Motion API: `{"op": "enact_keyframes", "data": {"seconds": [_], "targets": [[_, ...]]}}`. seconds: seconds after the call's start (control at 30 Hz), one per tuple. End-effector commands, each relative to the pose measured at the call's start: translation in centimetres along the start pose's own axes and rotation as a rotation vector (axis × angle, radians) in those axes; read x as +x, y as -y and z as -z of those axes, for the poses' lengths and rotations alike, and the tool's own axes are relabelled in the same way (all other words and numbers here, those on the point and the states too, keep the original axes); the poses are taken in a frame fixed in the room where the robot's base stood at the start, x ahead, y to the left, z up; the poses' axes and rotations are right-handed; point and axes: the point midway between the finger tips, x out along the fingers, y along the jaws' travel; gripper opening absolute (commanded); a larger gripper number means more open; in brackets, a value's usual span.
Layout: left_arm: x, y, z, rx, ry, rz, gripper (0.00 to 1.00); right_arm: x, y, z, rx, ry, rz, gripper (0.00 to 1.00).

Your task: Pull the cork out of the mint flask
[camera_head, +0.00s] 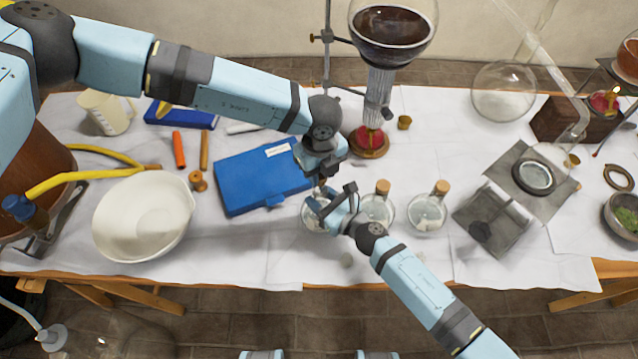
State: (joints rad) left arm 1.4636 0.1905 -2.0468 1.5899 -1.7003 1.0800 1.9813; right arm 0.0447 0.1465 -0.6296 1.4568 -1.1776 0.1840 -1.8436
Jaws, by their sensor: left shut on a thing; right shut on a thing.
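A small round glass flask (311,222) stands on the white cloth, mostly covered by my grippers. It is the leftmost of a row of three, and I take it for the mint flask; its label and contents cannot be made out. My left gripper (319,187) points down over its top, shut, apparently on the cork, which is hidden. My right gripper (322,205) comes from the lower right and is shut around the neck. Whether the cork is still seated in the neck cannot be seen.
Two corked flasks (377,213) (427,213) stand close on the right. A blue case (255,180) lies to the left, near a white bowl (143,215). A stand (327,60) with a large funnel vessel (392,30) rises behind. The table's front edge is near.

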Motion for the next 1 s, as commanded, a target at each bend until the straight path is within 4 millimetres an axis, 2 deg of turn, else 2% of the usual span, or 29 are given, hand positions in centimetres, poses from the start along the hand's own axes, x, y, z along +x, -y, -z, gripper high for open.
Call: {"op": "enact_keyframes", "data": {"seconds": [0.03,0.33,0.37,0.47,0.5,0.8,0.87,1.0], "targets": [[0.0,0.0,0.0,0.0,0.0,0.0,0.02,-0.4,-0.2,1.2,0.003,-0.018,-0.001,0.2],[-0.1,0.0,0.0,0.0,0.0,0.0,0.02,-0.4,-0.2,1.2,0.003,-0.018,-0.001,0.2],[-0.2,0.0,0.0,0.0,0.0,0.0,0.02,-0.3,-0.2,1.1,0.003,-0.017,-0.001,0.44],[-0.2,0.0,0.0,0.0,0.0,0.0,0.02,-0.3,-0.1,1.1,0.003,-0.017,0.0,0.67],[-0.2,0.0,0.0,0.0,0.0,0.0,0.02,-0.3,-0.1,1.0,0.003,-0.016,0.0,0.69],[-0.2,0.0,0.0,0.0,0.0,0.0,0.02,-0.5,-0.1,0.7,0.001,-0.01,0.0,0.69],[-0.1,0.0,0.0,0.0,0.0,0.0,0.02,-1.0,0.0,0.7,0.0,-0.009,0.0,0.69],[0.2,0.0,0.0,0.0,0.0,0.0,0.02,-3.3,-0.1,0.7,0.0,-0.01,-0.001,0.69]]}}
